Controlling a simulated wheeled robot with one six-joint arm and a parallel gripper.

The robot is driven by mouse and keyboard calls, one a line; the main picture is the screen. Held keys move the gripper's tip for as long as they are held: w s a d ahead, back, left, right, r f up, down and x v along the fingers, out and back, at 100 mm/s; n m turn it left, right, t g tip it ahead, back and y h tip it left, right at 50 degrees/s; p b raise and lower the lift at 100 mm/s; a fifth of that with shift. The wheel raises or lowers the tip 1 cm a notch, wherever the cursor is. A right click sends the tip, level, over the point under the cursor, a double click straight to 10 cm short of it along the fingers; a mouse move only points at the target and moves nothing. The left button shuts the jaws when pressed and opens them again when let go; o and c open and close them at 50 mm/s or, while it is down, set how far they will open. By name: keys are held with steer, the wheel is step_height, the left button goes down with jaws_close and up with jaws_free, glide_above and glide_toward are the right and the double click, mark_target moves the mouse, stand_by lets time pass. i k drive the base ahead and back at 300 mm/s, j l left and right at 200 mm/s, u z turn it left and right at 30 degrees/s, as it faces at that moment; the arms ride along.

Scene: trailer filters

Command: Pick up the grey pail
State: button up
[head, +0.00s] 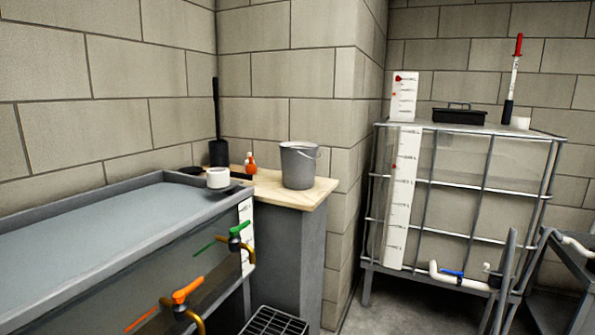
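The grey pail (299,166) stands upright on a light wooden board (285,192) on top of a grey pedestal in the corner. Its wire handle hangs at its right side. A small orange bottle (251,164) stands to its left, a short gap apart. My gripper does not show in the head view, so I cannot see its fingers.
A tank of grey water (95,232) fills the left, with a white roll (218,178) at its corner and green and orange valves (187,291) in front. A caged tank (463,190) stands right. A black grate (274,321) lies below the pedestal.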

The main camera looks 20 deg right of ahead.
mark_target(299, 159)
steer(key=i+l, duration=1.75)
steer(key=i, duration=0.15)
